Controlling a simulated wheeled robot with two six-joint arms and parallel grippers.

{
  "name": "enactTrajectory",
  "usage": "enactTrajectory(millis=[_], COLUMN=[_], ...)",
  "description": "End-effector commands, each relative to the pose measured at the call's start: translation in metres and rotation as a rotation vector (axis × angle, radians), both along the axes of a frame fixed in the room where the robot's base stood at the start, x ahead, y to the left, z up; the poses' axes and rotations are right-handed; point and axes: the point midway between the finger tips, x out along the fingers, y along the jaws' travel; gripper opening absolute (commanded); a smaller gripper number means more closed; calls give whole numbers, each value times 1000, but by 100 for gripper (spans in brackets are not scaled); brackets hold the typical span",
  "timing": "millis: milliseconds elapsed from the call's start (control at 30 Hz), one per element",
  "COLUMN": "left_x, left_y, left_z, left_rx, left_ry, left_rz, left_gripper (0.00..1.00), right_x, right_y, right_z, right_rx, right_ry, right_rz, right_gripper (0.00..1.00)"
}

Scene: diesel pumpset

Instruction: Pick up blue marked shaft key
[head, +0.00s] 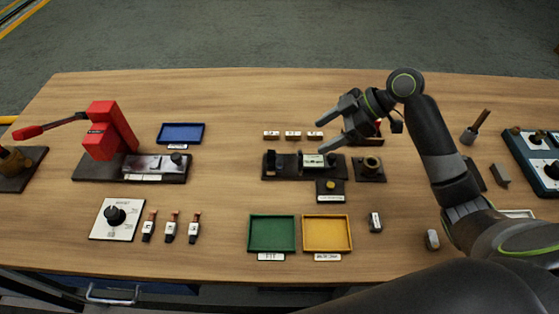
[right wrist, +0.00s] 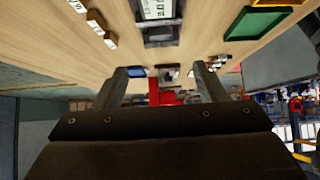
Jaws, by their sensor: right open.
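Three small blocks with pale labelled faces stand in a row behind the dark fixture: the left block (head: 271,135), the middle block (head: 293,135) and the right block (head: 315,135). They also show at the upper left of the right wrist view (right wrist: 95,21). No blue mark can be made out on any of them, so I cannot tell which thing is the blue marked shaft key. My right gripper (head: 336,126) is open and empty, above the table just right of the row. It also shows open in the right wrist view (right wrist: 163,80). My left gripper is not in view.
The dark fixture (head: 283,173) lies in front of the blocks. A red press (head: 108,130) and blue tray (head: 181,133) stand to the left. Green (head: 271,233) and yellow (head: 327,233) trays lie in front. Table between blue tray and fixture is clear.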

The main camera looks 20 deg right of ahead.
Motion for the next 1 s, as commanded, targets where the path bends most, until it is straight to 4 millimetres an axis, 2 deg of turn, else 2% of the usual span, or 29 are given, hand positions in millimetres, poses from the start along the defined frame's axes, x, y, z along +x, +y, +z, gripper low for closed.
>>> enactTrajectory(millis=[333, 733, 1000], left_x=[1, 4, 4], left_y=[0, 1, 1], left_z=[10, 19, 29], left_rx=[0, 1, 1], left_ry=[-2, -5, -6], left_rz=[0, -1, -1], left_gripper=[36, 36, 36], right_x=[10, 15, 20], right_y=[39, 59, 83], right_z=[-38, -61, -88], right_rx=[5, 3, 3], right_ry=[3, 4, 2], right_rz=[0, -1, -1], right_gripper=[65, 65, 65])
